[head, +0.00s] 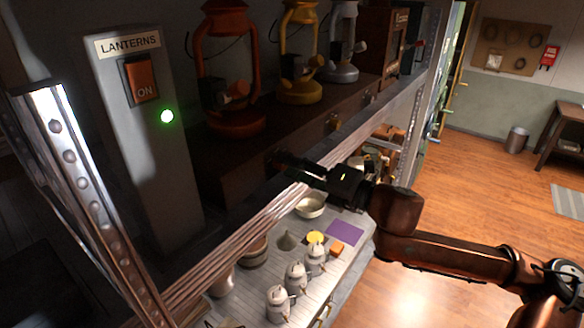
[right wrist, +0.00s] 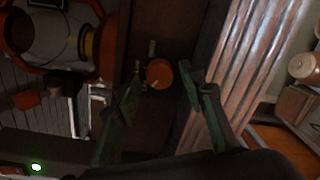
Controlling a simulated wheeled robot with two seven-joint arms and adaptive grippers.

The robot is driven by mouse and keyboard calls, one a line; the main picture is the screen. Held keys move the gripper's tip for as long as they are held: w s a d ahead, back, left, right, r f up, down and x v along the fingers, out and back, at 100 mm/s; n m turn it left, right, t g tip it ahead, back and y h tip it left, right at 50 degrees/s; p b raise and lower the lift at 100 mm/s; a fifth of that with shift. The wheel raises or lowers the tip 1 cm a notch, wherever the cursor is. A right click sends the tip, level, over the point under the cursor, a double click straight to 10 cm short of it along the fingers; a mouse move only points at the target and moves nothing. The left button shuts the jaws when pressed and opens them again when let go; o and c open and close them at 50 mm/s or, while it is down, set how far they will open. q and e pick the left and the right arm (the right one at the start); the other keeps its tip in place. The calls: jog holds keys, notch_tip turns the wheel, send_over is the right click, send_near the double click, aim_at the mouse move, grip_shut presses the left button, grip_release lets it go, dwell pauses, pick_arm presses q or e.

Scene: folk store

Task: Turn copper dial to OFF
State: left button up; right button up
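The copper dial (right wrist: 159,73) is a round orange-brown knob on a dark wooden front, seen in the right wrist view. A pale line shows on its lower part, and small pale marks sit beside it. I cannot read any label there. My right gripper (right wrist: 160,86) is open, with one finger on each side of the dial; whether they touch it I cannot tell. In the head view my right gripper (head: 278,160) reaches left to the dark wooden base under the orange lantern, and the dial is hidden there. My left gripper is not in view.
An orange lantern (head: 232,65), a yellow lantern (head: 300,55) and a silver lantern (head: 343,45) stand on the base. A grey LANTERNS box (head: 150,160) shows ON and a green light.

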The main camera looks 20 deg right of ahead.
dwell(0.3)
jog(key=v, duration=0.7)
jog(key=shift+s+d, duration=0.25)
jog(key=shift+d, duration=0.05)
dwell(0.4)
jog(key=shift+s, duration=0.2)
dwell(0.5)
